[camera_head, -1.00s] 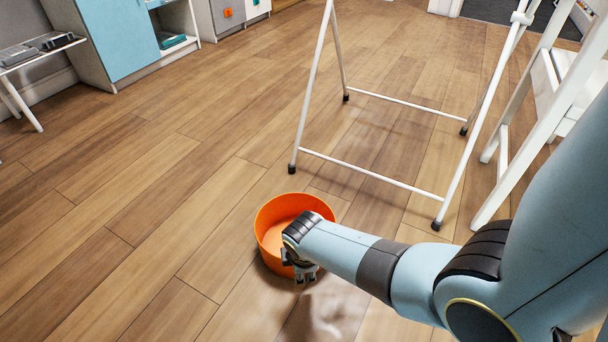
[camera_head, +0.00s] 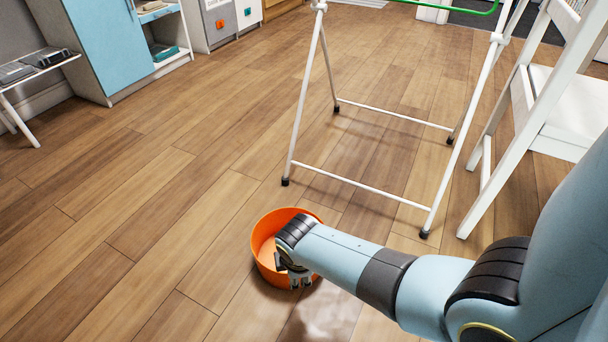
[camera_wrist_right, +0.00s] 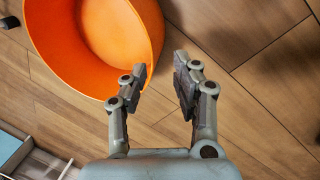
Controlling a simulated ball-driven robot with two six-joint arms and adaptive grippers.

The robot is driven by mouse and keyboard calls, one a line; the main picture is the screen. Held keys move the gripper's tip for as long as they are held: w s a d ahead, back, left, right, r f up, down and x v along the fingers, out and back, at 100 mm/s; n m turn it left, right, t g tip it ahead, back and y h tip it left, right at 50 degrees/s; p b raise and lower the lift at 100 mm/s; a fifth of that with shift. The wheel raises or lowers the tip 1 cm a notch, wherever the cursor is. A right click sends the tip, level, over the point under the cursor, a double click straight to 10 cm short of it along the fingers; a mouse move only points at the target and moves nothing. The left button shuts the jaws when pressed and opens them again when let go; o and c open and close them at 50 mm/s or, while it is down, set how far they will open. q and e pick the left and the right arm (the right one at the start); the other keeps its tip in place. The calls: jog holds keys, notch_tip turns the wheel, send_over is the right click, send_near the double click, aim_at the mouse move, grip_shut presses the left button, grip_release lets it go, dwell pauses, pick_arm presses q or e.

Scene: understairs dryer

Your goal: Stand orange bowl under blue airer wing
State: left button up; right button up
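The orange bowl (camera_head: 266,236) stands upright on the wooden floor, in front of a white-legged frame. My right gripper (camera_head: 294,281) is at its near right side and covers part of it. In the right wrist view the bowl (camera_wrist_right: 95,38) is at the upper left. There the right gripper (camera_wrist_right: 160,70) has its fingers apart, with the bowl's rim by the left fingertip. I cannot tell whether they touch. The frame (camera_head: 360,187), apparently the airer, has a green rail at the top edge. No blue wing shows. My left gripper is out of view.
A white chair (camera_head: 565,120) stands right of the frame. The floor left of the bowl and between the frame's legs is clear, apart from the low crossbars.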

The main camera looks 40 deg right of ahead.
jog(key=s+r+m+t, duration=0.1)
jog(key=s+r+m, duration=0.2)
jog(key=r, duration=0.5)
jog(key=s+d+r+m+t+y, duration=0.1)
jog(key=s+r+m+t, duration=0.1)
jog(key=s+r+m, duration=0.2)
jog(key=s+r+m+t, duration=0.2)
jog(key=s+r+m, duration=0.2)
jog(key=s+r, duration=0.3)
notch_tip(320, 180, up, 5)
jog(key=shift+d+f, duration=0.1)
jog(key=shift+d, duration=0.05)
jog(key=shift+s, duration=0.1)
